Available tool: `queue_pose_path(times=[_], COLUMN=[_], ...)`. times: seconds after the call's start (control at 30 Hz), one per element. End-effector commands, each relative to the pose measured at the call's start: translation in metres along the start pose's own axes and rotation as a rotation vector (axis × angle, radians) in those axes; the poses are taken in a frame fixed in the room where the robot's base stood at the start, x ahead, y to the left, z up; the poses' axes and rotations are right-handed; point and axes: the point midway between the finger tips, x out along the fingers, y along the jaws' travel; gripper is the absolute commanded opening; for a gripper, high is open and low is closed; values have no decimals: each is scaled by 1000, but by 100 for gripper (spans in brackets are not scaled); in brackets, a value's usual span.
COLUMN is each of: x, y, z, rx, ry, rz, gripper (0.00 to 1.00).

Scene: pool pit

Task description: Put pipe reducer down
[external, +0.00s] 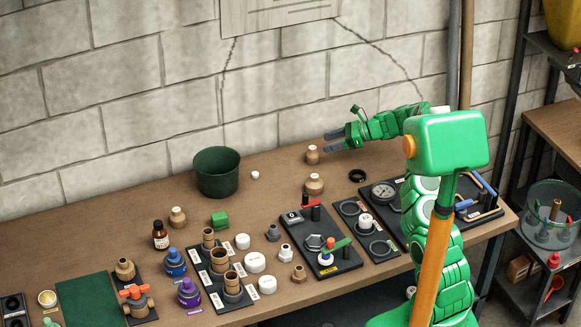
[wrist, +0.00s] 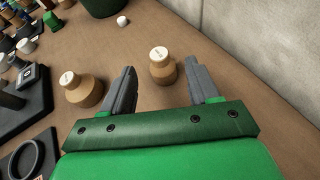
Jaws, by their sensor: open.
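A tan pipe reducer (external: 312,155) with a pale top stands upright on the bench near the wall. In the wrist view this reducer (wrist: 163,70) shows between the fingertips of my gripper (wrist: 160,68), with a gap on each side. My gripper (external: 327,141) is open, and its grey fingers point left close to the reducer in the external view. A wider tan reducer (external: 314,185) stands nearer the bench front; it is left of my fingers in the wrist view (wrist: 84,90). Another tan reducer (external: 178,217) stands farther left.
A dark green bucket (external: 217,174) stands left along the wall, with a small white cap (external: 255,175) beside it. A black ring (external: 357,176) lies right of the reducers. Black boards with fittings (external: 320,258) fill the bench front.

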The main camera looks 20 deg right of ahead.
Motion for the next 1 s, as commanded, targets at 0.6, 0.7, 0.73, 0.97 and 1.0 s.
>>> queue_pose_path(times=[0.6,0.7,0.73,0.97,1.0], x=[-27,-20,-19,-10,-9], y=[12,32,39,103,114], z=[15,34,42,94,101], rx=[-33,-89,-111,-297,-328], ry=[0,6,8,33,38], rz=[27,67,81,198,217], gripper=[60,60,60,60,60])
